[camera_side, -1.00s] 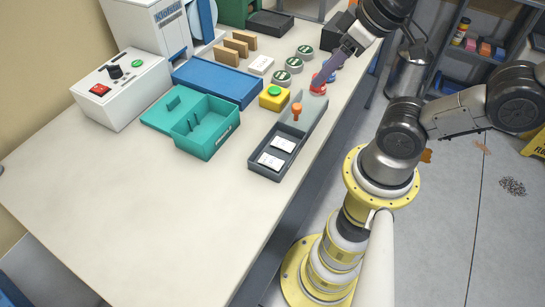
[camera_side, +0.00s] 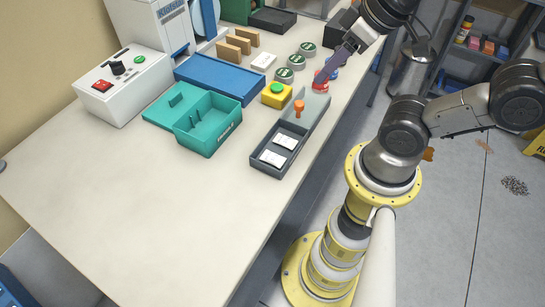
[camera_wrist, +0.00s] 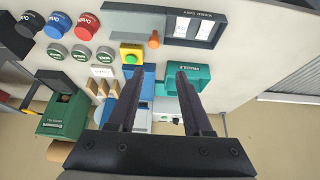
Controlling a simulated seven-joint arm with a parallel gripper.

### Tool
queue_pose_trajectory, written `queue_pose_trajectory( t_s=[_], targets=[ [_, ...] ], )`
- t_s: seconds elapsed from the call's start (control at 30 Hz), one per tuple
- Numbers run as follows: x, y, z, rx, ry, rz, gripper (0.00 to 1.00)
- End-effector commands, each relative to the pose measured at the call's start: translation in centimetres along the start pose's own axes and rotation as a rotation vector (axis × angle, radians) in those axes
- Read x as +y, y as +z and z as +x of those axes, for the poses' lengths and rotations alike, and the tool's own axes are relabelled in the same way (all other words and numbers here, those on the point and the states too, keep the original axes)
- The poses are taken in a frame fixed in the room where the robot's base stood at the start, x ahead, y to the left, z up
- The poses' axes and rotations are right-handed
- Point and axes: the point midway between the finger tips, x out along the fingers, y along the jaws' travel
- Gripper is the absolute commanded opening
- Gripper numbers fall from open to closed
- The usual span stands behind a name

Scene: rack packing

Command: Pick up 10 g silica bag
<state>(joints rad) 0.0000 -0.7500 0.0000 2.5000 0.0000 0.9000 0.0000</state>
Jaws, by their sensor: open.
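Two flat white packets, one nearer (camera_side: 272,158) and one farther (camera_side: 285,140), lie in the dark grey tray (camera_side: 257,169). They also show at the top of the wrist view (camera_wrist: 182,27). Another small white labelled item (camera_side: 263,62) lies on the bench beyond the yellow button box; it shows in the wrist view (camera_wrist: 103,71) too. The print is too small to tell which is the 10 g silica bag. My gripper (camera_wrist: 158,73) is open and empty. In the side view my gripper (camera_side: 320,80) hangs near the red-topped item, beyond the tray and apart from the packets.
An orange knob (camera_side: 299,105) stands up at the tray's far part. A teal open case (camera_side: 209,129), blue panel (camera_side: 220,77) and yellow button box (camera_side: 277,97) lie left of the tray. Round grey tins (camera_side: 283,75) and wooden blocks stand farther back. The bench's near left is clear.

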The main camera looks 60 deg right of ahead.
Motion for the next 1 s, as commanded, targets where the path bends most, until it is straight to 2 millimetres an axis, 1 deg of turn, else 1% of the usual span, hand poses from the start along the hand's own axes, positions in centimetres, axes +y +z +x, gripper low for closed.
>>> queue_pose_trajectory(
  t_s=[0.07, 0.1, 0.37, 0.47, 0.57, 0.67, 0.77, 0.9, 1.0],
  targets=[
    [0.0, 0.0, 0.0, 0.0, 0.0, 0.0, 0.5],
    [0.0, 0.0, 0.0, 0.0, 0.0, 0.0, 0.45],
    [0.0, 0.0, 0.0, 0.0, 0.0, 0.004, 0.45],
    [0.0, 0.1, -0.1, -0.007, 0.0, 0.039, 0.45],
    [-0.1, -0.6, -0.6, -0.025, 0.0, 0.119, 0.45],
    [-1.0, -1.9, -0.2, -0.106, -0.012, 0.172, 0.45],
    [-2.6, -3.1, 0.8, -0.203, -0.02, 0.188, 0.45],
    [-5.7, -4.2, 2.9, -0.344, -0.013, 0.156, 0.45],
    [-7.9, -4.4, 4.5, -0.424, -0.004, 0.099, 0.45]
  ],
)
